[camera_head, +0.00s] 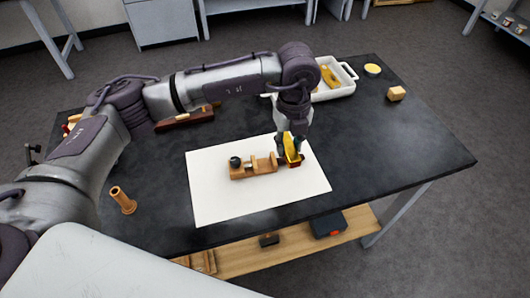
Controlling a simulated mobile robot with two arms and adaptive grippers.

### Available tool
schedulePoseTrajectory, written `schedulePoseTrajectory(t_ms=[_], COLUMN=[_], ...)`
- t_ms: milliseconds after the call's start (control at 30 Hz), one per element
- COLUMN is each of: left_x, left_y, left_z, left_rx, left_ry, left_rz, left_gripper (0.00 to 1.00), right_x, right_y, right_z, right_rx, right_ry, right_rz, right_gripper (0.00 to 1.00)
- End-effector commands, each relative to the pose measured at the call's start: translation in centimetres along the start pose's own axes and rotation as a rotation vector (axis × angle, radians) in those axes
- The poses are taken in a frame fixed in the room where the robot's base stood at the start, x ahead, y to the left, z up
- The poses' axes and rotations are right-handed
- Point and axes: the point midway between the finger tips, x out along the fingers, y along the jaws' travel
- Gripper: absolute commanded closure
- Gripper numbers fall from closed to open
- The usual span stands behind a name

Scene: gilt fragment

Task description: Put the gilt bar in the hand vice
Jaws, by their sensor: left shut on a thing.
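The wooden hand vice (253,169) lies on a white sheet (222,202) in the middle of the dark table. A dark round knob shows at its left end, and a gap lies between its blocks. My left gripper (291,155) points down just beyond the vice's right end. It is shut on the gilt bar (291,146), a yellow piece with dark red on its lower part. The fingers hide part of the bar. I cannot tell whether the bar touches the sheet or the vice. My right gripper is not in view.
A white tray (348,88) with a yellow item stands at the back, near a small yellow-topped pot (373,69) and a wooden cube (396,93). A wooden spool-like piece (123,201) stands at the left. The table's right side is clear.

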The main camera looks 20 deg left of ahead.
Motion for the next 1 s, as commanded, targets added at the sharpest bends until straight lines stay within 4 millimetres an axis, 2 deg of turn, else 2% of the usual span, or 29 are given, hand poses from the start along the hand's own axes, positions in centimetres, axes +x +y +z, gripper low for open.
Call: schedulePoseTrajectory(t_ms=[33,133,333,467,700,1000], left_x=[0.4,1.7,3.5,4.3,7.5,8.2], left_y=[1.1,2.7,4.5,4.8,4.7,4.8], left_z=[0.9,2.4,4.2,4.5,4.4,4.3], left_rx=[-0.006,-0.004,0.001,0.003,0.003,0.005], left_ry=[0.002,0.002,0.0,0.001,0.001,0.002], left_rz=[0.004,0.004,0.001,0.001,0.0,0.002], left_gripper=[1.0,1.0,1.0,1.0,1.0,1.0], right_x=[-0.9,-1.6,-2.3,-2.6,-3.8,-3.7], right_y=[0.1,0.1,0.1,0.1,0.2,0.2], right_z=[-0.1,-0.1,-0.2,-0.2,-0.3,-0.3], right_rx=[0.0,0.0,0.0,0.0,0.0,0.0], right_ry=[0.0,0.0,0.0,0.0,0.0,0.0], right_rz=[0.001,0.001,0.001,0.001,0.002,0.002], right_gripper=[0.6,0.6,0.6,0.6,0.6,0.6])
